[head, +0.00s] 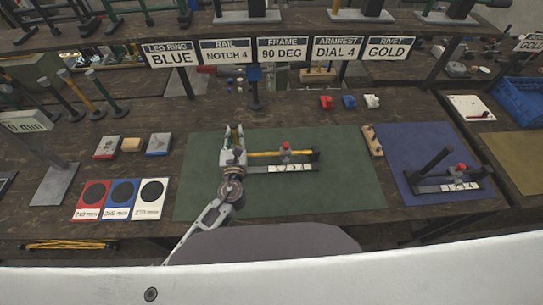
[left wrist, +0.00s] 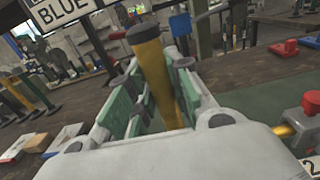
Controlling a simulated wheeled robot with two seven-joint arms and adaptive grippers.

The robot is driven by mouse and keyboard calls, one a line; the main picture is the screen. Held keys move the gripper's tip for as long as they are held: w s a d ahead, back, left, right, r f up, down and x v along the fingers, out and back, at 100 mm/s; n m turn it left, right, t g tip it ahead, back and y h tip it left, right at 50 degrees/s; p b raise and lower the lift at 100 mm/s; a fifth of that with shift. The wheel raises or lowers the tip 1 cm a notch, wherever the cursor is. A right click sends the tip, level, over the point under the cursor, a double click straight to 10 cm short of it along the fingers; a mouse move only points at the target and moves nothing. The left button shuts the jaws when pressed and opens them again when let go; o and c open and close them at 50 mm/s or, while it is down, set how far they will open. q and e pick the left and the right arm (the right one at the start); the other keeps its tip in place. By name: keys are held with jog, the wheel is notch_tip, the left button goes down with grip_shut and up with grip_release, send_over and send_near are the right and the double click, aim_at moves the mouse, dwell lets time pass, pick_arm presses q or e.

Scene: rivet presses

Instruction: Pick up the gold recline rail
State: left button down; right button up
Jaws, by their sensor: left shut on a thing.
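The gold recline rail (head: 265,154) lies across the green mat in the head view, with a red-knobbed slider (head: 285,153) and a white numbered strip (head: 290,168) at its front. My left gripper (head: 235,133) is at its left end, fingers pointing away from me. In the left wrist view, my left gripper (left wrist: 155,95) is shut on an upright gold post (left wrist: 157,75) with a dark cap. Its lower end is hidden by the gripper. I cannot tell how the post joins the lying bar. My right gripper is not in view.
A dark rail unit (head: 450,184) sits on the blue mat (head: 405,140) at right. A wooden peg block (head: 372,141) stands between the mats. Coloured rods (head: 75,92) stand at left, behind coloured blocks and cards. The green mat (head: 335,190) is clear at its front right.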

aim_at(233, 125)
pick_arm(q)
jog(key=shift+r, duration=0.25)
dwell(0.3)
jog(key=shift+r, duration=4.85)
jog(key=shift+f, duration=0.15)
jog(key=shift+f, duration=4.95)
